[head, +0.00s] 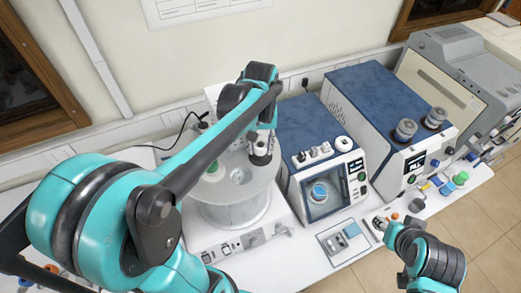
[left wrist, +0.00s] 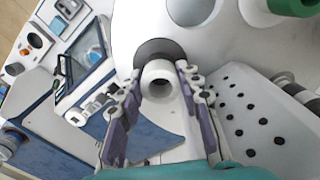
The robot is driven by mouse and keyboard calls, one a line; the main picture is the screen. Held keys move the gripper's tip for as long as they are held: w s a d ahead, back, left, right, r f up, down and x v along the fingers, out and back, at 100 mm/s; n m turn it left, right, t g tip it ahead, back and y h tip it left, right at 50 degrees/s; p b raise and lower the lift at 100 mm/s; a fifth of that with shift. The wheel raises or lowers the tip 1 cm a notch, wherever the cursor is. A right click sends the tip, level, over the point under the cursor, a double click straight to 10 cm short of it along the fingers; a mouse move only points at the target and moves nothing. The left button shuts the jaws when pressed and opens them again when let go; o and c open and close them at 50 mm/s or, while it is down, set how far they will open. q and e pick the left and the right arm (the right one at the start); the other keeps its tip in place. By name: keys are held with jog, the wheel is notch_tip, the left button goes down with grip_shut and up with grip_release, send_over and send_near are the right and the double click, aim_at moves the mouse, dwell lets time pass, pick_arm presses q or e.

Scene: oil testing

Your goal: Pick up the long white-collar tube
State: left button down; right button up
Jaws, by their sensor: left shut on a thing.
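The long white-collar tube (left wrist: 158,72) stands in a dark round hole in the top of a white round bath, its open white collar facing my wrist camera. My left gripper (left wrist: 161,82) is shut on it, one finger on each side of the collar. In the head view my left gripper (head: 261,148) is over the right side of the bath (head: 232,214); the tube's lower part is hidden. My right gripper (head: 380,224) is low at the right, by the bench's front; its finger opening is too small to tell.
A blue-topped instrument (head: 316,130) is right of the bath, with a larger one (head: 385,95) beyond. A small grey tray (head: 342,243) lies in front.

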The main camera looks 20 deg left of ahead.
pick_arm(q)
notch_tip(320, 180, up, 28)
jog(key=shift+f, duration=0.15)
dwell(0.3)
dwell(0.4)
